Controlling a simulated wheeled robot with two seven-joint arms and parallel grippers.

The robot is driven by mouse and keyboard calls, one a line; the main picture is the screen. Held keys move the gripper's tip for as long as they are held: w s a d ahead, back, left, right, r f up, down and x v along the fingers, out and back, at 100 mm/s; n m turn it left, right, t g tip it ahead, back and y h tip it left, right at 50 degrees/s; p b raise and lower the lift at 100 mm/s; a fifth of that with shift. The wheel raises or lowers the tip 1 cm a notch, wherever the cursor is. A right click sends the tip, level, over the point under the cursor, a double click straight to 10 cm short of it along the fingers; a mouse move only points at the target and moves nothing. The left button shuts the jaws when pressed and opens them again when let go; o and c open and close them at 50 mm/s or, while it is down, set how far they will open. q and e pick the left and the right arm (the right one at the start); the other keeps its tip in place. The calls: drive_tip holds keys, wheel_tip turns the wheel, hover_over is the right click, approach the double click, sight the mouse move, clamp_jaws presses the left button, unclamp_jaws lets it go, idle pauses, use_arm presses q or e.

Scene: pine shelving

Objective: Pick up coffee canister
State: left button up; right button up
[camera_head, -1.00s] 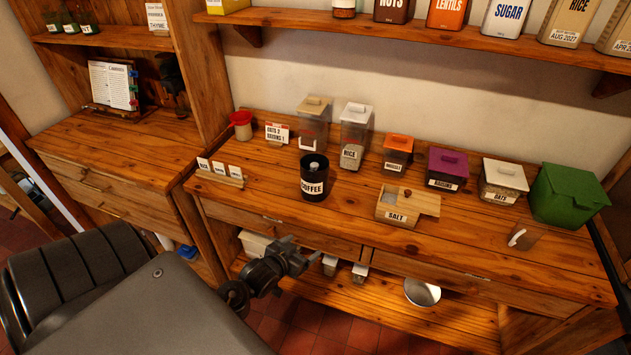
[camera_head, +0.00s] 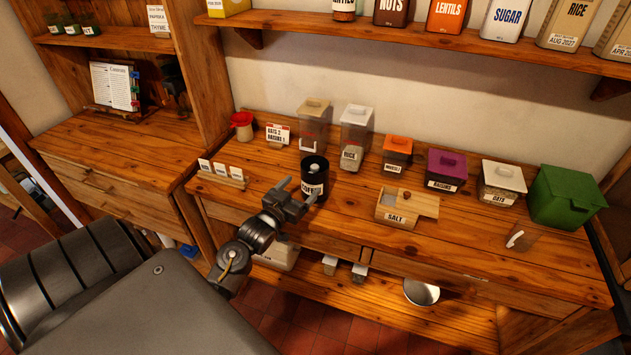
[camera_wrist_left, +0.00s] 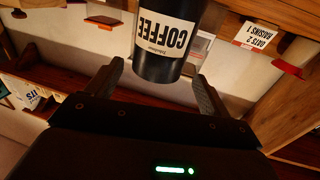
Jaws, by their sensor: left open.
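The coffee canister (camera_head: 315,168) is a black cylinder with a white COFFEE label, upright on the wooden counter. My left gripper (camera_head: 297,193) is open just in front of it and covers part of its label in the head view. In the left wrist view the canister (camera_wrist_left: 163,62) appears upside down, beyond and between the tips of the two open fingers (camera_wrist_left: 158,85). I cannot tell whether a finger touches it. My right gripper is not in view.
The salt box (camera_head: 408,207) stands to the right of the canister. Small label cards (camera_head: 221,173) are at its left. A rice container (camera_head: 354,135) and an oats and raisins card (camera_head: 278,134) are behind. A shelf (camera_head: 420,38) with tins hangs above.

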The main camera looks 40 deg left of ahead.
sight(307, 180)
use_arm(q)
drive_tip(key=shift+w, duration=0.65)
drive_tip(key=shift+w+a+r, duration=0.1)
drive_tip(key=shift+w, duration=0.05)
drive_tip(key=w, duration=0.1)
drive_tip(key=w+p, duration=0.1)
drive_tip(key=w, duration=0.1)
drive_tip(key=w+p, duration=0.1)
drive_tip(key=shift+w+a, duration=0.2)
drive_tip(key=shift+a, duration=0.15)
drive_tip(key=shift+w+f, duration=0.2)
drive_tip(key=shift+f, duration=0.05)
drive_tip(key=shift+s, duration=0.1)
drive_tip(key=shift+c, duration=0.4)
drive_tip(key=c, duration=1)
drive_tip(key=shift+r, duration=0.1)
